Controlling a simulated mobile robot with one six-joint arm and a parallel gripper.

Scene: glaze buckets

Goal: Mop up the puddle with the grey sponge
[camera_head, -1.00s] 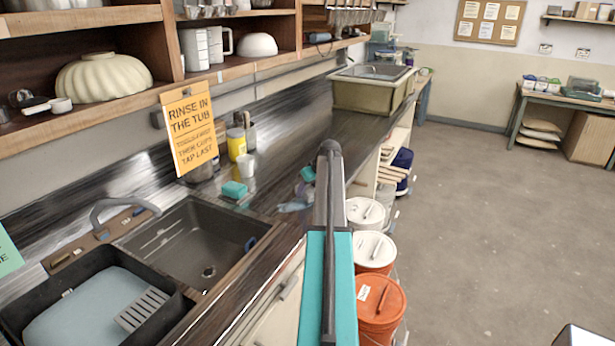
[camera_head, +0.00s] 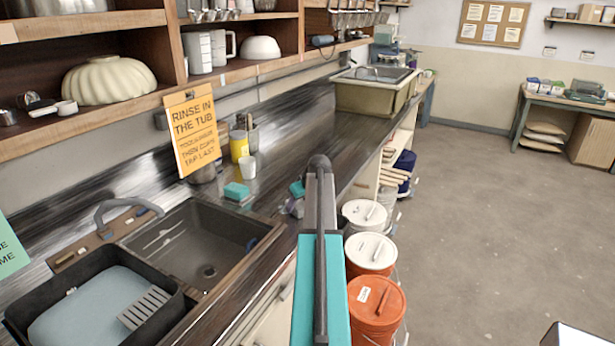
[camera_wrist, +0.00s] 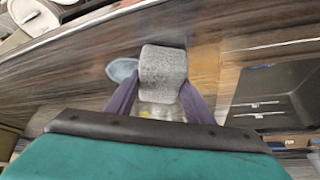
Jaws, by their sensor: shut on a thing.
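My gripper (camera_wrist: 160,92) is shut on the grey sponge (camera_wrist: 163,70), held between its two purple fingers in the wrist view. In the head view my gripper (camera_head: 294,206) is low over the counter, right of the sink, partly behind my arm. A small bluish patch, which looks like the puddle (camera_wrist: 121,70), lies on the dark counter just left of the sponge in the wrist view. The sponge covers part of this area. I cannot tell whether the sponge touches the counter. In the head view the puddle is hidden at my gripper.
A teal sponge (camera_head: 236,191) and a white cup (camera_head: 248,167) stand left of my gripper. Lidded buckets (camera_head: 376,305) stand on the floor along the counter's right edge.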

